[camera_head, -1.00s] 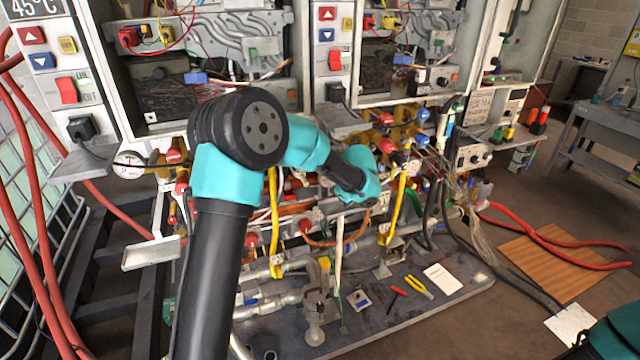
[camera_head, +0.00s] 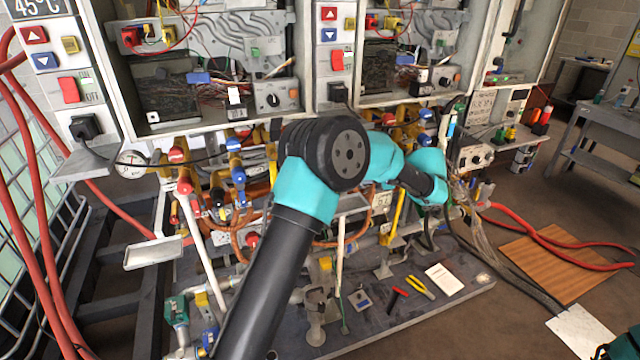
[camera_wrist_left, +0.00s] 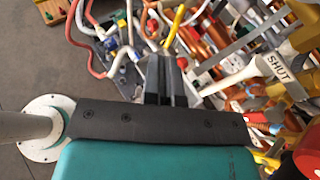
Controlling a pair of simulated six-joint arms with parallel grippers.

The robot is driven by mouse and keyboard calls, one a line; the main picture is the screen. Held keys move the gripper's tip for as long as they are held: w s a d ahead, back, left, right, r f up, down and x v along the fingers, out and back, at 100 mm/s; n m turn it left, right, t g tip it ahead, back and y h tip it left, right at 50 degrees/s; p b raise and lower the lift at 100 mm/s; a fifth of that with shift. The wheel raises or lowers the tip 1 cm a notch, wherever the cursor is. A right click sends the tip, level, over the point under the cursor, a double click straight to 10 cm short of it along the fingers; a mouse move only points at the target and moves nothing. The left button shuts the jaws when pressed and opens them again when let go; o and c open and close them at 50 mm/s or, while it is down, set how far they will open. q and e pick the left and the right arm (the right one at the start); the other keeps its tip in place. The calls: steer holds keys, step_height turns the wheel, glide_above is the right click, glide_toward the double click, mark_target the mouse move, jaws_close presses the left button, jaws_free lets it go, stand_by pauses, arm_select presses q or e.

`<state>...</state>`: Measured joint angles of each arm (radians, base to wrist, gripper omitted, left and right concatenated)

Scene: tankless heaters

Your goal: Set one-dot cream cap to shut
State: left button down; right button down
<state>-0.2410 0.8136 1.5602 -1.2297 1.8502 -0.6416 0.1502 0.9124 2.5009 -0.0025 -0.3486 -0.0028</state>
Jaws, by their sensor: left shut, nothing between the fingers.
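My left gripper (camera_wrist_left: 165,65) shows in the left wrist view with its dark fingers shut and empty, over the pipework. In the head view its fingers are hidden behind my teal wrist, in front of the right heater's lower pipes. In the left wrist view, a cream lever-like part (camera_wrist_left: 233,78) lies to the right of the fingers, apart from them. I cannot make out a one-dot mark on any cream cap, nor tell how one is set. My right gripper is out of view.
Red and blue valve caps and yellow pipes crowd the space under the heaters. A red-handled tool (camera_head: 396,300), yellow pliers (camera_head: 420,287) and a white card (camera_head: 444,279) lie on the grey base board (camera_head: 380,327). Red hoses (camera_head: 560,246) cross the floor at right.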

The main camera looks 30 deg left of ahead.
arm_select(q)
steer(key=shift+a, duration=0.1)
steer(key=x, duration=1.4)
stand_by(0.4)
